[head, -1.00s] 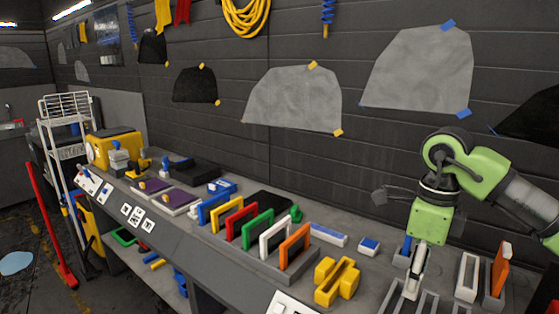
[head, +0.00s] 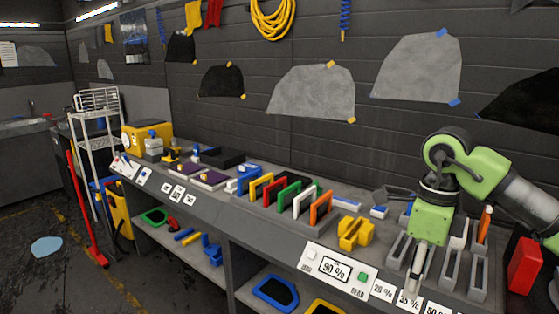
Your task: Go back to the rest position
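My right gripper (head: 417,280) is at the right of the head view, on a green arm that comes in from the right. It points down in front of the grey slotted holders (head: 451,268) on the bench. Its fingers are seen edge-on, so I cannot tell whether they are open or shut, and no held thing shows. My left gripper is not in view.
The long grey workbench (head: 222,208) carries a rack of coloured frames (head: 289,196), a yellow block (head: 355,233) and a 90 % display (head: 335,268). A white wire shelf (head: 99,140) and a red pole (head: 85,200) stand at the left. Open floor lies at far left.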

